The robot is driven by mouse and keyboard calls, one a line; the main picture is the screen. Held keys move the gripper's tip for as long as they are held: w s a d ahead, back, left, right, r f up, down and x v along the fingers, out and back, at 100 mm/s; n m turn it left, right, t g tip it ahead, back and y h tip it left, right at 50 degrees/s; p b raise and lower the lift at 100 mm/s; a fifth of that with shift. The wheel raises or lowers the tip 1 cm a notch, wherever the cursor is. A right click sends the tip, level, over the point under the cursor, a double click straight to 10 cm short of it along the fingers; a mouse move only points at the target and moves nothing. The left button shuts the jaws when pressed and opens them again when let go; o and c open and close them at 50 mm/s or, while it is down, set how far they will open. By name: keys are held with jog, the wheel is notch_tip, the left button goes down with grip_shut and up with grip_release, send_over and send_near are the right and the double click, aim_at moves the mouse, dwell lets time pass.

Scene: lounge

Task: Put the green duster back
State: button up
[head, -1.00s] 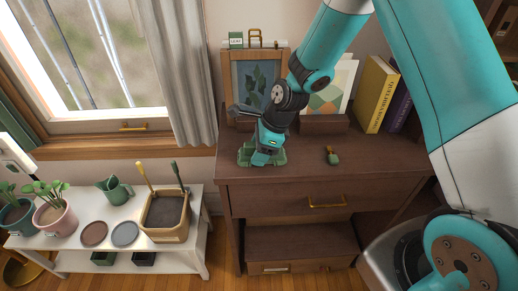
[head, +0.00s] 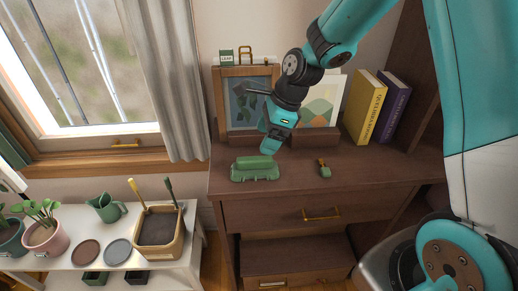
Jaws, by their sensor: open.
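The green duster (head: 255,163) looks like a rounded green block on the left part of the brown dresser top (head: 300,182). It sits on or in a wider green base (head: 253,178); how deeply it is seated is hard to tell. My gripper (head: 270,148) is just above and behind the block's right end, pointing down. It is open and holds nothing; the gap between its fingers is hard to see from this angle.
Framed pictures (head: 250,100) stand behind, with yellow (head: 366,107) and purple (head: 393,108) books at right. A white bench (head: 190,235) holds plants, a jug and a tool box.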

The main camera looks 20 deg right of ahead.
jog(key=shift+v, duration=0.85)
jog(key=s+a+r+n, duration=0.2)
jog(key=s+r+n, duration=0.2)
jog(key=s+n, duration=0.4)
jog(key=s+a+r+n+g, duration=0.1)
jog(key=s+a+r+n, duration=0.2)
jog(key=s+n, duration=0.4)
jog(key=s+a+r+n, duration=0.3)
jog(key=s+n, duration=0.5)
jog(key=n, duration=0.5)
jog(key=shift+s+r+n, duration=0.3)
jog(key=shift+r+n, duration=0.1)
jog(key=shift+r, duration=0.45)
